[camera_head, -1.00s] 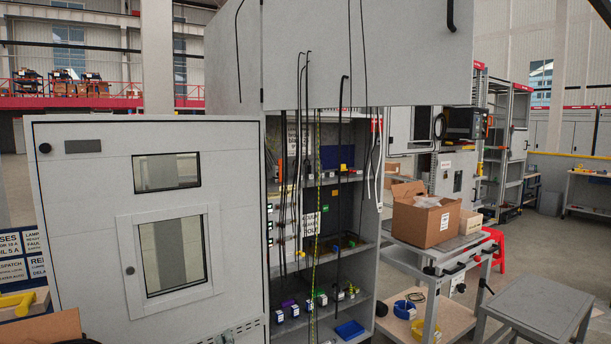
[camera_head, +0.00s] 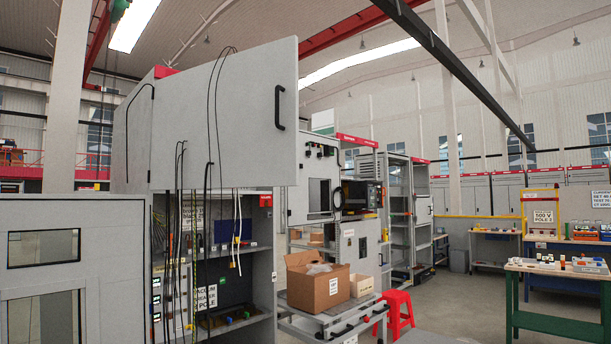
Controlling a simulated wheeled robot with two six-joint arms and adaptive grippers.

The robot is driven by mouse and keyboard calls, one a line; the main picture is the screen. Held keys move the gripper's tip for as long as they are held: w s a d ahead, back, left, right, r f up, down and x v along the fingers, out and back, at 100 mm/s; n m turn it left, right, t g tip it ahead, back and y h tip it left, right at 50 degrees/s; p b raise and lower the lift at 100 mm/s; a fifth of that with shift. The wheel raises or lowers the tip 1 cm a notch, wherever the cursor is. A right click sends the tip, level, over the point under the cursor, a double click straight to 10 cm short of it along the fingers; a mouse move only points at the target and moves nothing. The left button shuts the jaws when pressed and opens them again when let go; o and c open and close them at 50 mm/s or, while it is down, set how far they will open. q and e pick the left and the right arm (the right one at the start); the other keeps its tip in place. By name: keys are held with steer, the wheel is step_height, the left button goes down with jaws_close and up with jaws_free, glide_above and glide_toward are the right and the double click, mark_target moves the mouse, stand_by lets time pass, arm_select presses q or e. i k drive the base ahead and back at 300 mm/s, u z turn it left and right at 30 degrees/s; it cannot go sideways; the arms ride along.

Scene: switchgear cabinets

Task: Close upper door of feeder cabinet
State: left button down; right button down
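The feeder cabinet (camera_head: 138,122) stands at the left in the head view. Its upper door (camera_head: 240,110) is a large grey panel, swung open toward me and to the right. A black bar handle (camera_head: 279,108) sits near the door's right edge. The lower door (camera_head: 95,225), with two windows, also stands open at the left. Shelves with small parts and black hanging cables (camera_head: 182,200) show inside the cabinet below the upper door. Neither of my grippers is in view.
A grey cart with a cardboard box (camera_head: 317,284) stands right of the cabinet, with a red stool (camera_head: 400,310) beside it. Another cabinet with an open door is behind. A green workbench (camera_head: 560,285) is at the right. Open floor lies between.

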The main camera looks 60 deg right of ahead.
mark_target(232, 121)
steer(key=u, duration=0.05)
steer(key=k, duration=0.1)
steer(key=z, duration=1.4)
